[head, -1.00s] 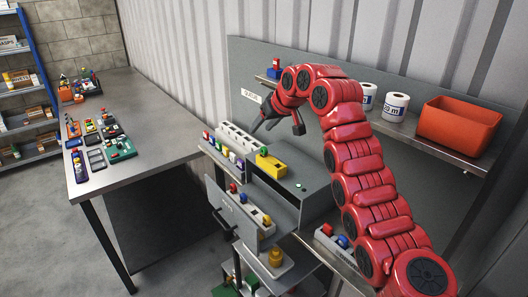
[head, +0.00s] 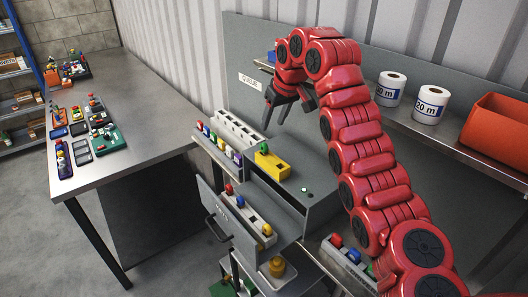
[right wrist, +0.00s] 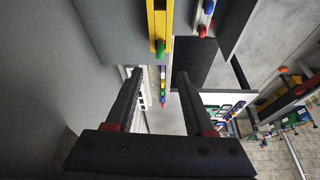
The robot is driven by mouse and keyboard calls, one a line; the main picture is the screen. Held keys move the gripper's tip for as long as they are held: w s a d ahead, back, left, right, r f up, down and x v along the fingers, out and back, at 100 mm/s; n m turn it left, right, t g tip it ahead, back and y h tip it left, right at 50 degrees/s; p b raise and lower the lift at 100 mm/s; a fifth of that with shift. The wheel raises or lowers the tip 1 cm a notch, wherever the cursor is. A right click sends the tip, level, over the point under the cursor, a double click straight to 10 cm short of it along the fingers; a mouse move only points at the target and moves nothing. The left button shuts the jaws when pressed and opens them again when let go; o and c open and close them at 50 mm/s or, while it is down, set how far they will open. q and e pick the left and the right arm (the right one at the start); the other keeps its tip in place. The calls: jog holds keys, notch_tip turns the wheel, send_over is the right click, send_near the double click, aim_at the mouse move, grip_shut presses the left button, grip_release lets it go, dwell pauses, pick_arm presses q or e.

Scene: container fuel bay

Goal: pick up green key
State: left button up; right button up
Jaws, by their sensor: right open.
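A green key (head: 263,146) stands in the left end of a yellow block (head: 272,165) on top of the grey cabinet. It also shows in the right wrist view (right wrist: 160,48), at the end of the yellow block (right wrist: 159,20). My right gripper (head: 288,113) is open and empty, above and behind the yellow block, apart from the key. In the right wrist view its two fingers (right wrist: 157,76) are spread, with the key beyond the tips. My left gripper is not in view.
A white rack (head: 238,130) with a row of coloured keys stands left of the yellow block. An open drawer (head: 243,232) holds a rack of red, blue and yellow pieces. The shelf behind carries paper rolls (head: 430,104) and an orange bin (head: 505,130).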

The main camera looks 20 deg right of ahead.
aim_at(265, 145)
jog(key=p+x, duration=0.2)
jog(key=x, duration=0.4)
jog(key=shift+w+a+f+p, duration=0.1)
jog(key=shift+w+f+p, duration=0.1)
jog(key=shift+f+p, duration=0.15)
jog(key=shift+w+f, duration=0.15)
jog(key=shift+f+b, duration=0.2)
jog(key=shift+b, duration=0.15)
jog(key=shift+w+a+f, duration=0.1)
jog(key=shift+w+f, duration=0.05)
jog(key=shift+f, duration=0.2)
jog(key=shift+w+f+p, duration=0.15)
jog(key=shift+p, duration=0.5)
jog(key=p+x, duration=0.1)
jog(key=x, duration=0.1)
jog(key=shift+f, duration=0.65)
jog(key=shift+w, duration=0.1)
jog(key=shift+c, duration=0.3)
